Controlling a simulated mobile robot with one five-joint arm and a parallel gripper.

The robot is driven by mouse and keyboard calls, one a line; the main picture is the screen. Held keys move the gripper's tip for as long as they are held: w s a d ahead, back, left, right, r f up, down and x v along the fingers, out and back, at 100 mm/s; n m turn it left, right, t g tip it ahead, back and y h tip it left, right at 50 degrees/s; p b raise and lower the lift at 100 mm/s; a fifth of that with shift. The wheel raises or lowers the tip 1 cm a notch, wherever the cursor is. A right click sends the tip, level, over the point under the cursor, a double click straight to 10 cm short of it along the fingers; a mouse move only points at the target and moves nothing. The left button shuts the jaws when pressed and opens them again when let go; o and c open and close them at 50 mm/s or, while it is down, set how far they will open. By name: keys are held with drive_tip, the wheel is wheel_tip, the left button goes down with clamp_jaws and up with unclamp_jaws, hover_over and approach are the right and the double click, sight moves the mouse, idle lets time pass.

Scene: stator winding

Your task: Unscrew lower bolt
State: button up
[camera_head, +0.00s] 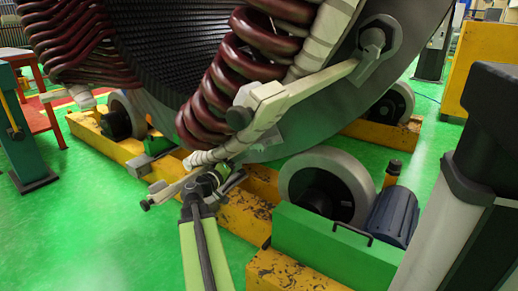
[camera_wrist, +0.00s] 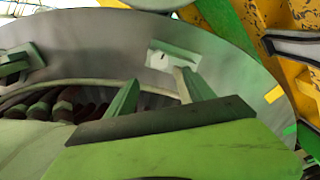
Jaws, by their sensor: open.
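The stator bracket (camera_head: 312,84) is a pale grey bar that slants from a large hex bolt (camera_head: 374,38) at upper right down to the left. A dark round bolt head (camera_head: 238,118) shows at its lower end. I cannot tell for sure which fastener is the lower bolt. My gripper (camera_head: 205,184) is below that end, close to the lower metal parts; contact is unclear. In the wrist view my gripper (camera_wrist: 160,88) has its two green fingers apart, with nothing seen held between them. A pale plate (camera_wrist: 173,54) on the stator's grey face lies just beyond the fingertips.
Dark red coils (camera_head: 222,85) hang beside the bracket. The grey stator ring (camera_head: 405,50) rests over rollers, one being the front roller (camera_head: 335,170). A yellow beam (camera_head: 125,150), green block (camera_head: 320,240) and blue motor (camera_head: 393,215) crowd below. Green floor (camera_head: 90,235) is free at left.

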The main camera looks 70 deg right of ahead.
sight(260, 148)
drive_tip(key=x, duration=1.3)
drive_tip(key=shift+s+d, duration=0.15)
drive_tip(key=shift+d, duration=0.2)
clamp_jaws()
